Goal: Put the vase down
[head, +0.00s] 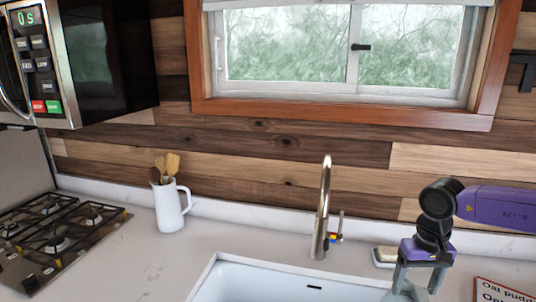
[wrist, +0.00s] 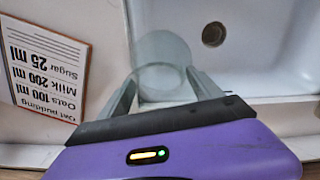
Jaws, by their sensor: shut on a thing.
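The vase (wrist: 161,62) is a pale, translucent, round glass piece in the wrist view. My gripper (wrist: 160,80) is shut on it, with one grey finger on each side. In the head view my gripper (head: 412,284) is at the lower right, near the right end of the sink. A little of the vase (head: 398,296) seems to show there, cut off by the bottom edge. In the wrist view the vase appears over the sink's edge, between the basin and the counter. Its base is hidden, so I cannot tell whether it touches anything.
The white sink (head: 235,279) has a drain (wrist: 214,34) and a metal faucet (head: 322,210) behind it. A recipe board (wrist: 44,66) lies beside my gripper. A soap dish (head: 384,257), utensil jug (head: 171,208) and gas hob (head: 62,228) stand around. Counter between hob and sink is clear.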

